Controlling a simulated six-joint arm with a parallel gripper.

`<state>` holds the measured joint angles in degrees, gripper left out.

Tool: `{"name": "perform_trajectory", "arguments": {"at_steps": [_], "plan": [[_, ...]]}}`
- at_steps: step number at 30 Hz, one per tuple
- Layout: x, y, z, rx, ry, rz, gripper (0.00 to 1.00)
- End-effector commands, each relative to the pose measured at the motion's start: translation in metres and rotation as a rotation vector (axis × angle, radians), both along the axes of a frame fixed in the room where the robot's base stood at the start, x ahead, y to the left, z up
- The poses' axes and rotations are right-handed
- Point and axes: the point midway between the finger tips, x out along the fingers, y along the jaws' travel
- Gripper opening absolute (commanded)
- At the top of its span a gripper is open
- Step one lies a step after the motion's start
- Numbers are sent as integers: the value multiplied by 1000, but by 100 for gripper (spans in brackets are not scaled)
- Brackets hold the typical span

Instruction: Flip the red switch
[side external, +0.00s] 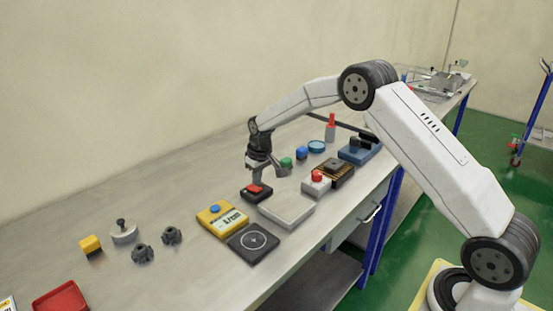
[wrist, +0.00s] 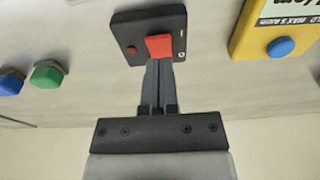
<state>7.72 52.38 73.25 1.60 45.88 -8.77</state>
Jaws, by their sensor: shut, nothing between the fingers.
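The red switch (wrist: 159,46) is a rocker on a small black box (wrist: 126,30), with a small red dot beside it. In the side view the red switch (side external: 255,188) sits on its black box on the bench, directly below my gripper (side external: 257,181). In the wrist view my gripper (wrist: 158,65) is shut and empty, its fingertips at the near edge of the switch. They look touching or very close; I cannot tell which. The fingers hide part of the box's near edge.
A yellow device with a blue button (side external: 215,209) stands beside the box. A grey tray (side external: 288,222) and a white box with a red button (side external: 316,180) are close by. A green piece (wrist: 47,75) and a blue piece (wrist: 10,83) lie to the other side. Bare bench lies behind the box.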

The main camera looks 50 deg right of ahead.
Motion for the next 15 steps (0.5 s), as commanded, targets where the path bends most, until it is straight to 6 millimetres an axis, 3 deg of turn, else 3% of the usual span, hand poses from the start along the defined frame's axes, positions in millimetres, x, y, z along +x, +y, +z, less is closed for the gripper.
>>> {"name": "perform_trajectory", "arguments": {"at_steps": [15], "plan": [[0,0,-6,0,0,0,0]]}}
